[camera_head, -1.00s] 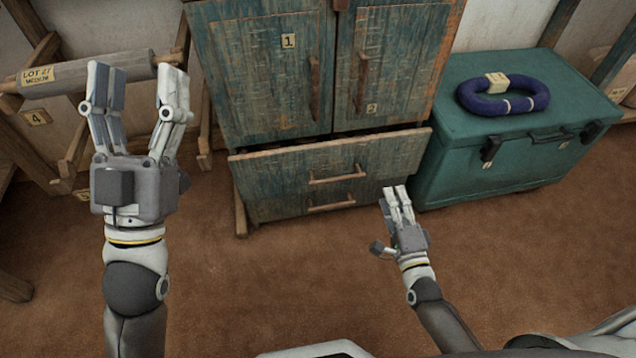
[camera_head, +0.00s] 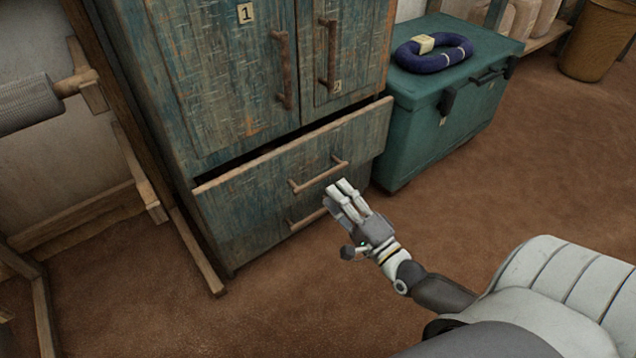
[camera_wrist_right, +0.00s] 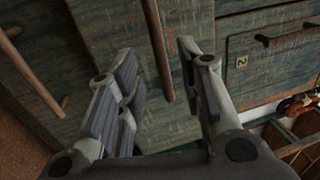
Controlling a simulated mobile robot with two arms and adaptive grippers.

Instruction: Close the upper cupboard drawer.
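The cupboard (camera_head: 215,80) is worn blue-green wood with two doors above two drawers. Its upper drawer (camera_head: 260,175) is partly open, with a dark gap above its front edge; its bar handle (camera_head: 320,173) faces me. The lower drawer's handle (camera_head: 307,219) is below, and that drawer looks shut. My right gripper (camera_head: 341,187) is in front of the upper drawer, near the handle's right end. In the right wrist view its fingers (camera_wrist_right: 158,62) are apart and empty, with the upper drawer's handle (camera_wrist_right: 157,45) showing between them. I cannot tell whether they touch it. My left gripper is out of view.
A green chest (camera_head: 430,115) with a dark blue ring (camera_head: 433,53) on top stands right of the cupboard. A wooden frame (camera_head: 145,180) stands at the left. A woven basket (camera_head: 595,40) is at the far right. The brown floor is clear in front.

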